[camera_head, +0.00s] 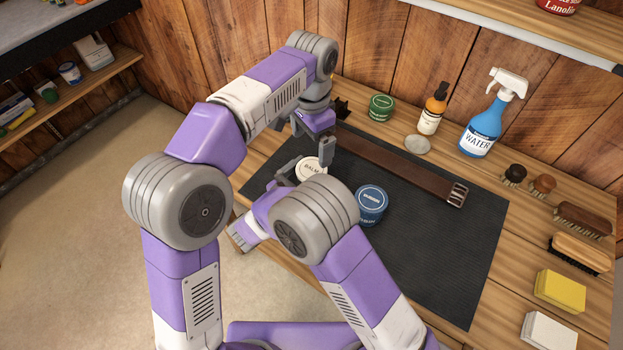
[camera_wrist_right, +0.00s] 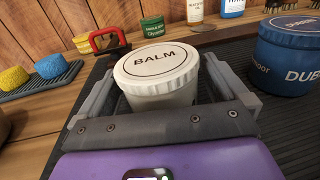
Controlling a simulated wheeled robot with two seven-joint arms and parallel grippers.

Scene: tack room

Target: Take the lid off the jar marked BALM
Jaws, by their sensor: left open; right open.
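The white jar marked BALM (camera_head: 311,165) stands on the dark mat, its white lid (camera_wrist_right: 157,65) on top. In the right wrist view the jar body (camera_wrist_right: 160,98) is between the two fingers of my right gripper (camera_wrist_right: 160,92), which is open with a finger on each side. Whether the fingers touch the jar is unclear. In the head view my right arm partly hides the jar and this gripper. My left gripper (camera_head: 312,143) is open and empty, above and just behind the jar, fingers pointing down.
A blue jar (camera_head: 371,205) stands right of the balm jar. A brown strap (camera_head: 400,165) lies across the mat (camera_head: 440,260). A green tin (camera_head: 380,107), amber bottle (camera_head: 432,108), and blue spray bottle (camera_head: 485,125) line the back. Brushes and sponges (camera_head: 560,290) are at right.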

